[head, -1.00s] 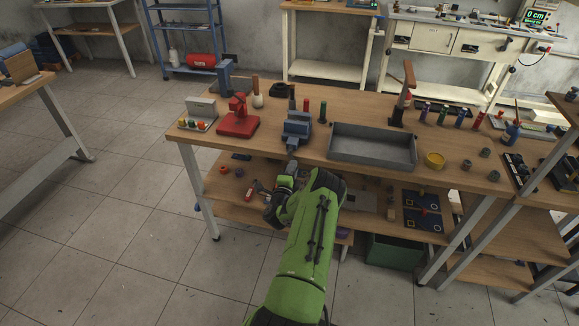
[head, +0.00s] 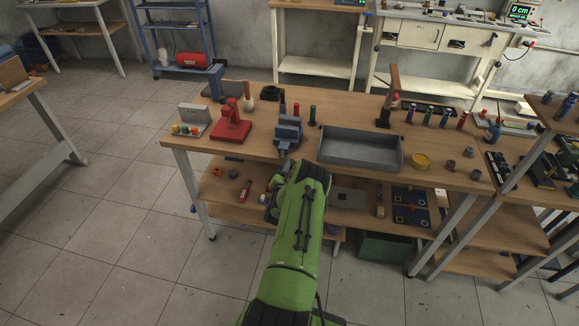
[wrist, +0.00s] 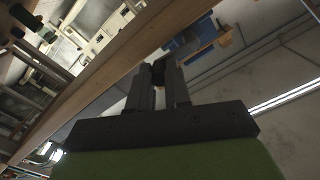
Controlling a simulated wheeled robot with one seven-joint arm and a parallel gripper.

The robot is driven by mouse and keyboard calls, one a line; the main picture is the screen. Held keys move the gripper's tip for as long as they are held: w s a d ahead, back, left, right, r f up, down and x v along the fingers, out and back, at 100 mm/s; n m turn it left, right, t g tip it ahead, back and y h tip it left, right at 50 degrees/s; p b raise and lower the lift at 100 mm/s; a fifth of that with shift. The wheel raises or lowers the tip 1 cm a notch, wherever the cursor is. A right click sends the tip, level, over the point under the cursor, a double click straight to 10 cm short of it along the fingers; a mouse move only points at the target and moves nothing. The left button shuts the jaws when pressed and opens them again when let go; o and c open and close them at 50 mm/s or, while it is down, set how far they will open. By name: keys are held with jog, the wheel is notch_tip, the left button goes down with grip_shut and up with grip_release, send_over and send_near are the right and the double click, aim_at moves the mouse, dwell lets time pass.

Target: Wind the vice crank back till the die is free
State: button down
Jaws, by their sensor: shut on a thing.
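The blue-grey vice (head: 288,132) stands at the front edge of the wooden workbench in the head view. Its crank side faces me, and my green arm hides most of what is below it. My gripper (wrist: 166,76) shows in the wrist view with its two dark fingers close together. They are shut on a small dark piece (wrist: 158,73), which looks like the crank handle, just in front of the bench edge. I cannot make out the die in the vice jaws, and the crank's angle is hidden.
On the bench (head: 240,150), a red press (head: 231,124) stands left of the vice and a grey tray (head: 360,147) right of it. The lower shelf holds small parts and a dark blue board (head: 411,207).

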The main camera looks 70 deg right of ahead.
jog(key=shift+w+a+r+n+p, duration=0.15)
jog(key=shift+r+n+p, duration=0.5)
jog(key=shift+n, duration=0.7)
jog(key=shift+w+d+r+n+p, duration=0.15)
jog(key=shift+r+n+p, duration=0.2)
jog(key=shift+n+p, duration=0.8)
jog(key=shift+w+a+r+n+p, duration=0.15)
jog(key=shift+r+n+p, duration=0.35)
jog(key=shift+n, duration=1.1)
jog(key=c, duration=1.1)
grip_release()
jog(key=a+p, duration=0.3)
jog(key=a, duration=0.2)
jog(key=s+a+p, duration=0.1)
jog(key=a+p, duration=0.2)
jog(key=a, duration=0.2)
jog(key=s+a+p, duration=0.1)
jog(key=a+p, duration=0.3)
jog(key=a, duration=0.1)
jog(key=shift+s+a+r, duration=0.15)
jog(key=shift+s+a, duration=0.05)
jog(key=shift+a, duration=0.05)
